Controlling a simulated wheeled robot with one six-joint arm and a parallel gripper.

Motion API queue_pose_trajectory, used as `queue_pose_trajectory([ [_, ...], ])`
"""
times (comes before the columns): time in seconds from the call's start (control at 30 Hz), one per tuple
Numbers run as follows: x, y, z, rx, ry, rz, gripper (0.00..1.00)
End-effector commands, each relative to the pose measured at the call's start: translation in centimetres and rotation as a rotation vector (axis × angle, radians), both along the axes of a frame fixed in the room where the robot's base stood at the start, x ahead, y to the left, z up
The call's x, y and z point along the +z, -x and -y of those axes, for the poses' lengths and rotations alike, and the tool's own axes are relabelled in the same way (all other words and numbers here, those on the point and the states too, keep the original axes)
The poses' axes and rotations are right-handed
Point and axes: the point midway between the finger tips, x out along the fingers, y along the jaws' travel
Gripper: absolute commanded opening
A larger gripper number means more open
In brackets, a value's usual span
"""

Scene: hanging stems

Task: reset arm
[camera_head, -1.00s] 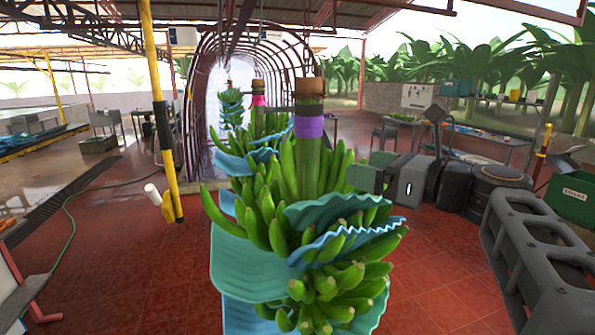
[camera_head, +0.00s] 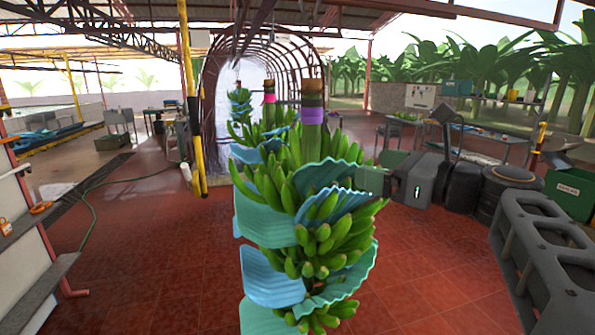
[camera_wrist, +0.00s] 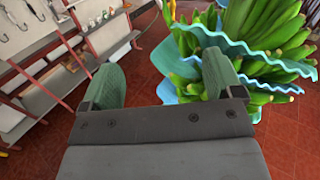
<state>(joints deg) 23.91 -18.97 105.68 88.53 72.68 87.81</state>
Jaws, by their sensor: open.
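My gripper (camera_wrist: 163,65) is open in the wrist view, with its two green-padded fingers apart and nothing between them. The hanging banana bunch (camera_head: 340,235) has green fruit and blue wavy sheets (camera_head: 272,280) between its layers. Its stem (camera_head: 312,115) carries a purple band. In the wrist view the bunch (camera_wrist: 265,30) is just beyond the right finger; I cannot tell whether they touch. In the head view my gripper (camera_head: 373,181) shows at the right edge of the bunch, with my dark arm links to its right.
More bunches (camera_head: 268,120) hang behind in line toward the arched tunnel (camera_head: 215,85). A yellow pole (camera_head: 189,100) stands at left. A shelf unit (camera_head: 40,275) is at near left. A green crate (camera_head: 570,192) is at right. Red floor is open on both sides of the bunch.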

Motion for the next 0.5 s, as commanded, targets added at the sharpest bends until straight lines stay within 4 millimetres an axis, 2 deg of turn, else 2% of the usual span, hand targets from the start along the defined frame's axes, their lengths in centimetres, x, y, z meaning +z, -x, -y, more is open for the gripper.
queue_pose_trajectory([
  [0.13, -1.0, -0.4, 0.3, -0.019, 0.113, 0.060, 0.86],
  [0.27, -3.2, -0.7, 0.7, -0.032, 0.270, 0.107, 0.86],
  [0.37, -5.8, -0.9, 1.3, -0.031, 0.434, 0.141, 0.86],
  [0.5, -10.7, -0.4, 2.0, 0.024, 0.744, 0.200, 0.86],
])
